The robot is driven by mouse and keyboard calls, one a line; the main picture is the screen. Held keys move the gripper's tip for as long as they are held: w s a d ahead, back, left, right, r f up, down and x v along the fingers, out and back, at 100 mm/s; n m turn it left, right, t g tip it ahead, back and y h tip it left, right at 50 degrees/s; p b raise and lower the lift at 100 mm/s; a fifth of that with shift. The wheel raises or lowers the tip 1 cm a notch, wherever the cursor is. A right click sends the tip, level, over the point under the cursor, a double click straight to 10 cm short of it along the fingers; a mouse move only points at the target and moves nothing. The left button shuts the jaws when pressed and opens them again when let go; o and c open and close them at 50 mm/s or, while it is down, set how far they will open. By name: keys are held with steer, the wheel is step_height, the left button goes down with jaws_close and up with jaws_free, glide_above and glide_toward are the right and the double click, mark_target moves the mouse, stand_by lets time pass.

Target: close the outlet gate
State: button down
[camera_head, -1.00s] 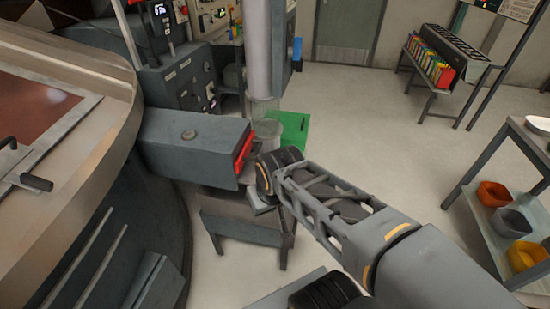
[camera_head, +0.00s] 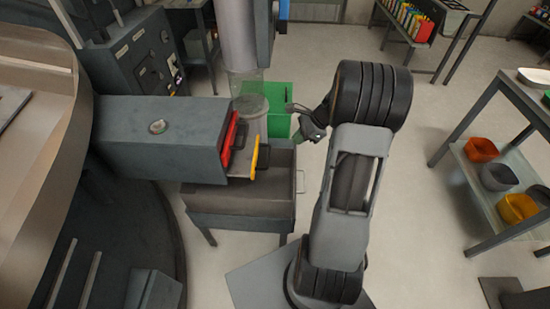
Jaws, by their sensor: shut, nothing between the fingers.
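The grey outlet box (camera_head: 165,135) juts out to the right from the big round machine in the head view. Its right end has a red frame (camera_head: 231,138). A flat gate plate (camera_head: 243,160) with a yellow edge (camera_head: 255,158) and a dark handle sticks out to the right of that frame. My gripper (camera_head: 301,118) is to the right of the gate, apart from it, in front of the green bin. It is shut and empty. Its fingertips are small and partly lost against the dark background.
A grey trough on legs (camera_head: 235,207) stands below the outlet. A clear tube (camera_head: 250,95) and a green bin (camera_head: 279,97) are behind the gate. A shelf with coloured bowls (camera_head: 482,149) stands at right.

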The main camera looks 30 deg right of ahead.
step_height(320, 180, down, 4)
steer(key=w+d+m+t, duration=0.1)
steer(key=d+m, duration=0.2)
steer(key=w+a+f, duration=0.4)
steer(key=a+f, duration=0.3)
steer(key=a, duration=0.1)
steer(key=shift+w+a+f+y, duration=0.3)
steer(key=shift+a+f, duration=0.1)
steer(key=shift+b, duration=0.3)
